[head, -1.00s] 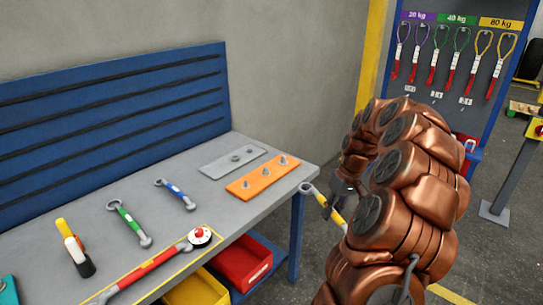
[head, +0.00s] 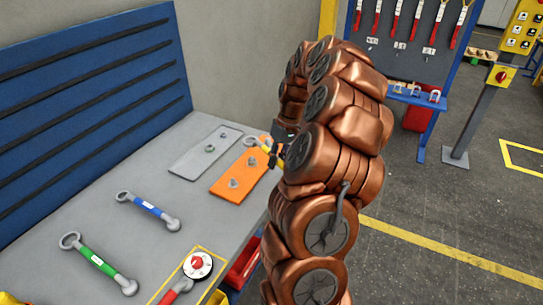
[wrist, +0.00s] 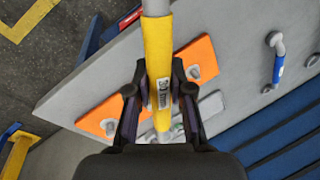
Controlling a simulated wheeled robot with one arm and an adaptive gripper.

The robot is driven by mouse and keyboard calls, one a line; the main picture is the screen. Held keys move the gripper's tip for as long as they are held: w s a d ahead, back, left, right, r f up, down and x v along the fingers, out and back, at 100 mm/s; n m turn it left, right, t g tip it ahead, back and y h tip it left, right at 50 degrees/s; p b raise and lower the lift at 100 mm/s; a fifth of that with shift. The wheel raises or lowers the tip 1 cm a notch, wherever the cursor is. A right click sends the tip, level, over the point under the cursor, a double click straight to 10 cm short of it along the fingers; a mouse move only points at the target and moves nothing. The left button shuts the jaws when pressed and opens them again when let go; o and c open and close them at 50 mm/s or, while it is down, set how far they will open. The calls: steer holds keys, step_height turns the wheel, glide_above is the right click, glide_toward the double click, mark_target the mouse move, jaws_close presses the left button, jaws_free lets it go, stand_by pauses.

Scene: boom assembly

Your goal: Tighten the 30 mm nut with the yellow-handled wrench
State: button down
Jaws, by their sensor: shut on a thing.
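My gripper (wrist: 160,92) is shut on the yellow-handled wrench (wrist: 158,50), whose label seems to read 30 mm. In the head view the wrench's grey ring end (head: 251,141) shows at the far end of the orange plate (head: 228,188), in front of my arm; I cannot tell whether it touches a nut. Two nuts on bolts show on the plate, a near one (head: 233,183) and a farther one (head: 253,160); any third is hidden. In the wrist view the plate (wrist: 205,52) lies below the wrench, which partly covers it. Nut sizes cannot be read.
A grey plate (head: 190,165) with a small nut lies beside the orange one. A blue wrench (head: 148,207), a green wrench (head: 98,263) and a red tool with a round dial (head: 197,265) lie on the grey workbench (head: 60,215). A blue slatted panel (head: 90,100) stands behind.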

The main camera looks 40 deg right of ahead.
steer(key=shift+f, duration=2.35)
steer(key=shift+s+b, duration=0.1)
steer(key=shift+b, duration=0.3)
steer(key=shift+f+b, duration=1.4)
steer(key=shift+f, duration=0.65)
steer(key=shift+a, duration=0.15)
steer(key=shift+a+m+b, duration=0.35)
steer(key=shift+a+m, duration=0.05)
stand_by(0.3)
steer(key=shift+w+a+m+b, duration=0.25)
steer(key=shift+a+m+b, duration=0.1)
steer(key=shift+a, duration=0.1)
steer(key=shift+a, duration=0.1)
